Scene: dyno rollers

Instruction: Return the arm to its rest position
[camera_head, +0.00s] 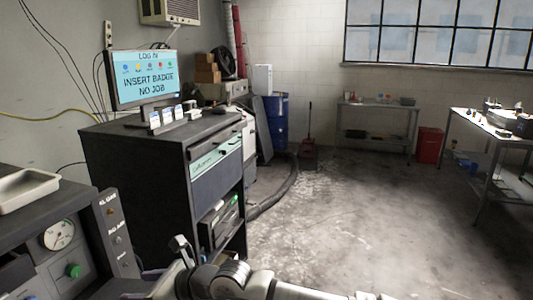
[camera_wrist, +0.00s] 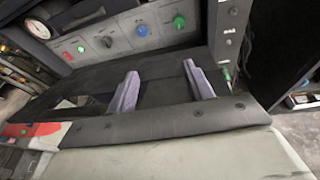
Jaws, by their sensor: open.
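My gripper (camera_wrist: 162,88) shows in the wrist view as two grey-purple fingers standing well apart, with nothing between them. It is open. In the head view my arm (camera_head: 225,280) lies low along the bottom edge, just right of the control console (camera_head: 25,222). My fingers are hard to make out there.
A black cabinet (camera_head: 135,172) with a monitor (camera_head: 143,78) reading "INSERT BADGE NO JOB" stands close behind my arm. A pale tray (camera_head: 25,188) lies on the console at left. The concrete floor (camera_head: 350,220) at right is clear; a worktable (camera_head: 485,140) stands at far right.

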